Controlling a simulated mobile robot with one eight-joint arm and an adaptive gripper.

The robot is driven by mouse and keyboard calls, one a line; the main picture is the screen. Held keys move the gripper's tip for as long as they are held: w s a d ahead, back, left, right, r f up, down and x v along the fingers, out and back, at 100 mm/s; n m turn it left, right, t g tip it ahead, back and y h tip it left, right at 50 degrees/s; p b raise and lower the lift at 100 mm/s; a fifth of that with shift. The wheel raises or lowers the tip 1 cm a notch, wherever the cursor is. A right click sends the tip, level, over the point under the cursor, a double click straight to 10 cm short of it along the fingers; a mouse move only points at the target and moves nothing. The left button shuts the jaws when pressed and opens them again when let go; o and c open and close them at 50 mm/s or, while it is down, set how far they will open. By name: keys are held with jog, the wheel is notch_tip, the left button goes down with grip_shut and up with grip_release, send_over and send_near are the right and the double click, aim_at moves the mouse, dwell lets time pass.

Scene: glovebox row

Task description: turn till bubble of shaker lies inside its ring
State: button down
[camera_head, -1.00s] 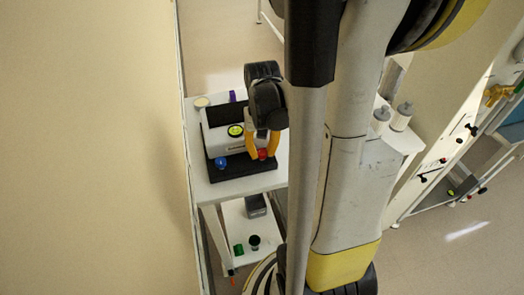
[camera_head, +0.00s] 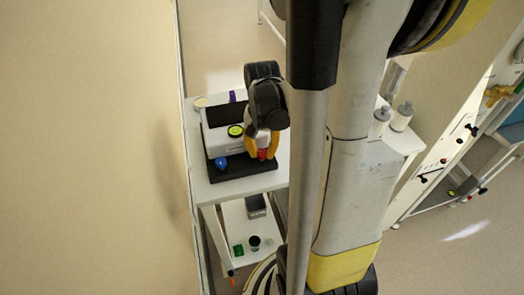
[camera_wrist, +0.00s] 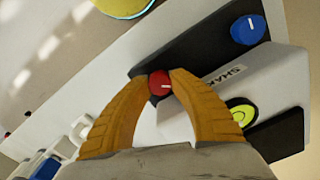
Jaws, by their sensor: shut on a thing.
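The shaker (camera_head: 222,145) is a white box with a dark top, on a black base on a white table. Its round yellow-green bubble level (camera_head: 235,131) is on the front part. It also shows in the wrist view (camera_wrist: 243,113), where a small ring mark is visible, but I cannot tell surely where the bubble lies. A blue knob (camera_head: 220,162) is at the left front corner, and in the wrist view (camera_wrist: 247,29) it stands free. My gripper (camera_wrist: 158,80) is shut on the red knob (camera_wrist: 159,85) at the right front corner, one yellow finger on each side.
A purple-topped item (camera_head: 232,96) and a pale round lid (camera_head: 201,102) are behind the shaker. A lower shelf (camera_head: 240,238) holds a dark cup (camera_head: 255,242) and a green block (camera_head: 238,250). A wall is close on the left. White bottles (camera_head: 401,117) stand on the right.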

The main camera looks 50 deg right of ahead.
aim_at(262, 152)
jog(key=c, duration=1.1)
grip_release()
notch_tip(262, 152, up, 12)
